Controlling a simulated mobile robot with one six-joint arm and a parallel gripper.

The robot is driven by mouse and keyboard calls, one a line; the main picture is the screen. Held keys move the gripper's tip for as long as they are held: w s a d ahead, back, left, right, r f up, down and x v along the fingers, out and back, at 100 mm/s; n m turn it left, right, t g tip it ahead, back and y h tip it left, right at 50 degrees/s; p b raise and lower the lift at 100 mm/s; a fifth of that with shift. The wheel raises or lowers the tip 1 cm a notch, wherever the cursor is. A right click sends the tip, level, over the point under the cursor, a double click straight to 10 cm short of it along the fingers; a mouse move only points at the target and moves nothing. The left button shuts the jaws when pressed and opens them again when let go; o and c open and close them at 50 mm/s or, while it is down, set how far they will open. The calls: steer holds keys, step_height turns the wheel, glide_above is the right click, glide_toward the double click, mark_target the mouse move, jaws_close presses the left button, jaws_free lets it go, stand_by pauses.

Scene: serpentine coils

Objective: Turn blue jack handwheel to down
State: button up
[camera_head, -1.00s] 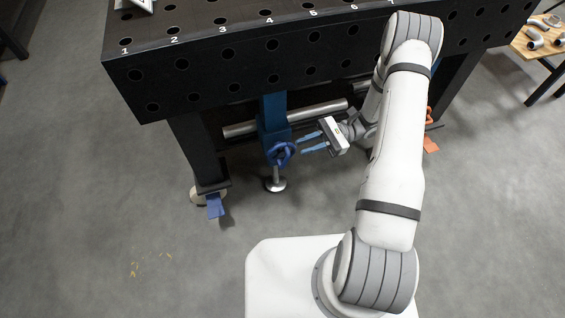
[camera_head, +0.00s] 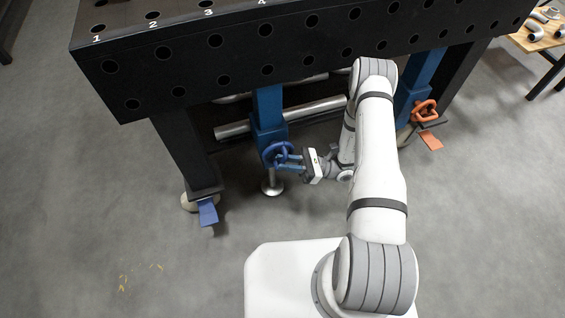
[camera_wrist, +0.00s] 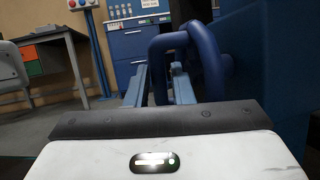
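The blue jack handwheel (camera_head: 278,154) sits on the front of a blue jack column (camera_head: 268,108) under the black table. In the wrist view the handwheel (camera_wrist: 190,55) shows as a thick blue ring just ahead and a little right of centre. My gripper (camera_head: 290,161) reaches it from the right. In the wrist view its two blue fingers (camera_wrist: 160,85) are apart, with part of the rim between or just beyond their tips. I cannot tell whether they touch the rim.
The black perforated table (camera_head: 200,70) overhangs the jack. A silver bar (camera_head: 300,117) runs behind it. A blue pedal (camera_head: 208,211) is at the left leg, and an orange handwheel (camera_head: 425,110) is to the right.

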steer(key=shift+a+r, duration=0.2)
steer(key=shift+a, duration=0.35)
steer(key=shift+c, duration=0.2)
jaws_close()
